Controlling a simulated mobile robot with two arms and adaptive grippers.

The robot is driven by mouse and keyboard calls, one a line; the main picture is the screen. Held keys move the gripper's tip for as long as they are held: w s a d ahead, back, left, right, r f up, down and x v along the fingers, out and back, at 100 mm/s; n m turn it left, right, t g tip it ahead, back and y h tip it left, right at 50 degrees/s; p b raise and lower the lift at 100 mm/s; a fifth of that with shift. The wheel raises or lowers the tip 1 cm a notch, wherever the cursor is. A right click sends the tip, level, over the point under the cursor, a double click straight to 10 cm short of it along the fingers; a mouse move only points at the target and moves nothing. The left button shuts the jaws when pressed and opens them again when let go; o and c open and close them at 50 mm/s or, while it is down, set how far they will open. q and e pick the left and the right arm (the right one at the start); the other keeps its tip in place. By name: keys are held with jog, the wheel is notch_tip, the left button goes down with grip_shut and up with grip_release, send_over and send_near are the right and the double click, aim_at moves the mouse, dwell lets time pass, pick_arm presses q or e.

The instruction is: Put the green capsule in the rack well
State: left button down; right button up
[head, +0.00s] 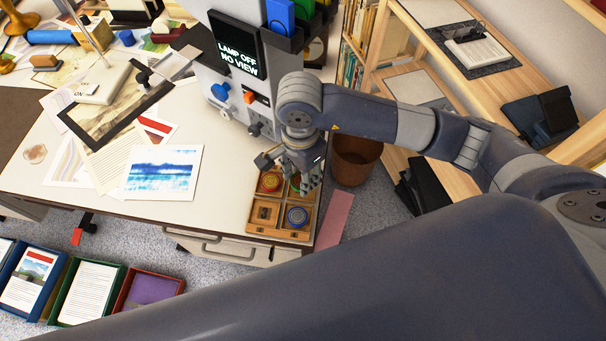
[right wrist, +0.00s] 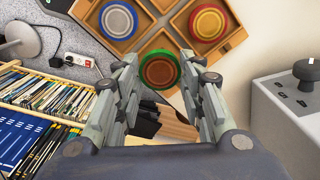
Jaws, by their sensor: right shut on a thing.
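The green capsule (right wrist: 160,70), a round disc with a green rim and brown centre, sits between the fingers of my right gripper (right wrist: 166,88) in the right wrist view. My right gripper (head: 306,186) is shut on it and points down over the far right well of the wooden rack (head: 252,228). A sliver of green (head: 295,181) shows beside the fingers in the head view. The capsule overlaps the rack's corner in the right wrist view; whether it is above or inside the well I cannot tell. My left gripper is not in view.
A red capsule (head: 270,181) and a blue capsule (head: 297,217) occupy neighbouring wells; the near left well (head: 264,213) shows bare wood. A grey machine (head: 222,75) stands close behind the rack. Prints (head: 161,173) lie left on the desk. The desk edge is near.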

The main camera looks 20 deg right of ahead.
jog(key=shift+w+d, duration=0.25)
jog(key=shift+d, duration=0.05)
jog(key=shift+f, duration=0.2)
notch_tip(320, 180, down, 3)
jog(key=shift+p, duration=0.45)
jog(key=shift+f, duration=0.1)
jog(key=shift+f, duration=0.15)
jog(key=o, duration=1)
jog(key=shift+o, duration=0.2)
